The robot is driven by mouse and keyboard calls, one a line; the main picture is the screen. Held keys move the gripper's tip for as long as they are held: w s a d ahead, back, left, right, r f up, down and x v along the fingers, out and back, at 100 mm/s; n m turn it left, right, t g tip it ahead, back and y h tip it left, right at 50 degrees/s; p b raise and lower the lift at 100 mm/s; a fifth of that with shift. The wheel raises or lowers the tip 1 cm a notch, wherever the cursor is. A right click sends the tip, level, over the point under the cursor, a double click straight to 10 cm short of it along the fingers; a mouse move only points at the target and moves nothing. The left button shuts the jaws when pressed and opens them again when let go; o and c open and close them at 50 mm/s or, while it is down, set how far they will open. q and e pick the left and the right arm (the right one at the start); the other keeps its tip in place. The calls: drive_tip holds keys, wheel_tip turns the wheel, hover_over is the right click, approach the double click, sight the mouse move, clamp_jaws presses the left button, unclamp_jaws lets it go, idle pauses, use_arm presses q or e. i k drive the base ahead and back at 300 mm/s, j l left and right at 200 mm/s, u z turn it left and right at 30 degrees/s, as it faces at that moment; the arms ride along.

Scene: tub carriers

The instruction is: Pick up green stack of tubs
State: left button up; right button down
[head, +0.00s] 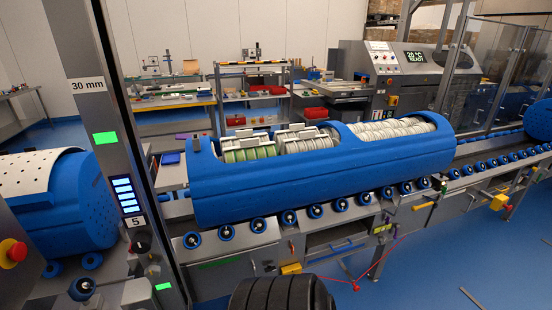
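The green stack of tubs (250,154) lies on its side in the left end of the long blue carrier (320,184). Only its upper part shows above the carrier wall, with a pale bracket-like piece (248,133) on top. A second stack of whitish tubs (306,140) lies right beside it, also with a pale piece on top. A longer white stack (391,129) fills the right part, past a blue crossband. Neither of my grippers is in view.
The carrier rests on a conveyor with blue rollers (289,217). A grey post (118,130) with lit green panels stands left, near another blue drum (62,200). A machine (400,75) and benches stand behind. A red cord (375,268) hangs in front.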

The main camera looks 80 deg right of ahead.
sight(248, 150)
drive_tip(key=z, duration=2.45)
drive_tip(key=l, duration=0.2)
